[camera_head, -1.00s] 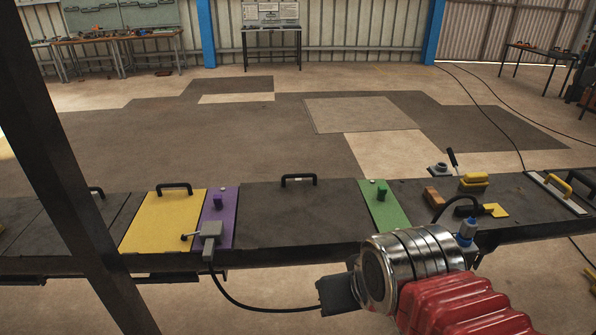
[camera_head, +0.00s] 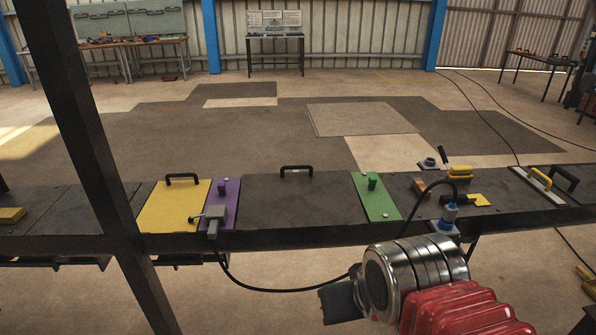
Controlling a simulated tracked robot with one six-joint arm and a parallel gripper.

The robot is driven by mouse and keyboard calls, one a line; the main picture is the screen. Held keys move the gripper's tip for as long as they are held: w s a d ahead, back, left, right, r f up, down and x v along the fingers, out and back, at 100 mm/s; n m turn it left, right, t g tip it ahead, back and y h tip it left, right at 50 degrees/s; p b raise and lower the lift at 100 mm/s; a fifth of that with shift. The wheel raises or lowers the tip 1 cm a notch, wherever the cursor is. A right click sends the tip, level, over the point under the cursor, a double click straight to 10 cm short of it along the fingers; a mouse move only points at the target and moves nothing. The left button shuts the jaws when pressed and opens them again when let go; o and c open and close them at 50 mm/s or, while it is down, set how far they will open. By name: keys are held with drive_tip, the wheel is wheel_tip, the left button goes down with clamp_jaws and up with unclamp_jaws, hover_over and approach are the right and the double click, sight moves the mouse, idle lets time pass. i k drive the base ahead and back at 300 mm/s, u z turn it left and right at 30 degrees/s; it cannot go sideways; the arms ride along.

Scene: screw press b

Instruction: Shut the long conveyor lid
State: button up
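A long dark panel (camera_head: 300,206) with a black handle (camera_head: 297,169) on its far edge lies flat in the bench, between a purple plate (camera_head: 225,203) and a green plate (camera_head: 376,197). It looks like the long lid, but no label shows to confirm it. A yellow panel (camera_head: 175,207) with its own black handle lies flat to its left. My gripper (camera_head: 338,303) is in front of the bench at lower right, apart from the panel and below it in the picture. Only a dark block shows at the end of my chrome wrist; its fingers cannot be made out.
A dark post (camera_head: 95,180) crosses the left side. A black cable (camera_head: 265,290) hangs from a grey plug (camera_head: 214,218) in front of the bench. Tools, a blue connector (camera_head: 450,214) and yellow blocks (camera_head: 459,172) crowd the right part. Open floor lies beyond the bench.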

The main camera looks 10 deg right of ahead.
sight(296, 199)
drive_tip(key=k, duration=0.3)
drive_tip(key=u, duration=0.2)
drive_tip(key=i, duration=1.35)
drive_tip(key=z, duration=0.45)
